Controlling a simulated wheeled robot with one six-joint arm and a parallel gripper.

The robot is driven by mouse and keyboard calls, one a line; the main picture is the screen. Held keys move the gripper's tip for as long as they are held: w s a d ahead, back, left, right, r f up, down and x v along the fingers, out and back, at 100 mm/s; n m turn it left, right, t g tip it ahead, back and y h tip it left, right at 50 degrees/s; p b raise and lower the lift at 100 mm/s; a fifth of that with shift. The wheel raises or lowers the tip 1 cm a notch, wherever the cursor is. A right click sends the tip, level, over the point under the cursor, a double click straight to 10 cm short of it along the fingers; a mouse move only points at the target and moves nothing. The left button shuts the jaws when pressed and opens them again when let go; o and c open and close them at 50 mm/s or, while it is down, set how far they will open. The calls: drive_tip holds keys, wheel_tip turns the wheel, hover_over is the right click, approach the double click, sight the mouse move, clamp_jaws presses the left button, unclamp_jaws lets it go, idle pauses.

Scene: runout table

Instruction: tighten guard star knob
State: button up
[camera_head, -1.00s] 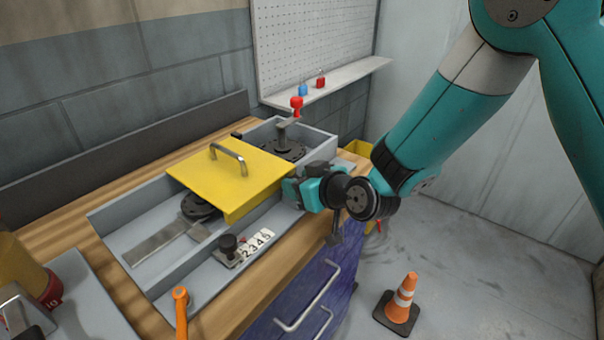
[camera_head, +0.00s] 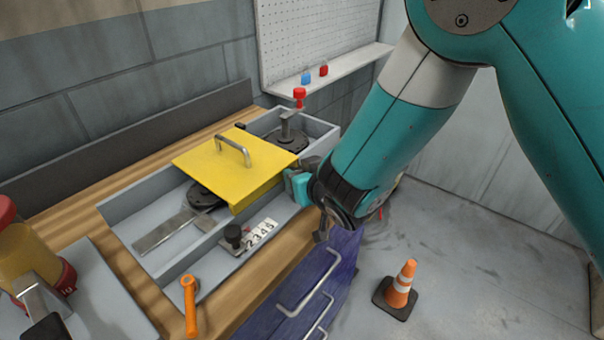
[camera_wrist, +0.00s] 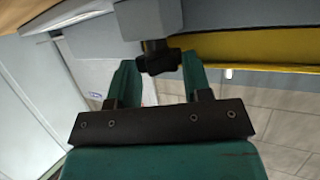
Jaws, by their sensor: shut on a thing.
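The yellow guard (camera_head: 215,166) with a grey handle (camera_head: 233,150) lies across the grey tray. My gripper (camera_head: 300,180) is at the guard's right edge in the head view, where the arm hides its fingertips and the knob. In the wrist view my gripper (camera_wrist: 157,75) has its two teal fingers on either side of a black star knob (camera_wrist: 158,60) and is shut on it. The knob sits on a dark post beside the yellow guard edge (camera_wrist: 255,55).
The grey tray (camera_head: 180,262) holds a black knob (camera_head: 233,236) beside a number counter (camera_head: 262,232) and a red-topped lever (camera_head: 299,95). An orange handle (camera_head: 190,305) stands at the front. A traffic cone (camera_head: 401,285) stands on the floor, right of blue drawers (camera_head: 270,318).

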drive_tip(key=o, duration=0.9)
drive_tip(key=shift+o, duration=0.2)
drive_tip(key=shift+w+d+f+n+g+y+b, duration=0.1)
drive_tip(key=shift+n+g+y+b, duration=0.25)
drive_tip(key=shift+n+y, duration=0.15)
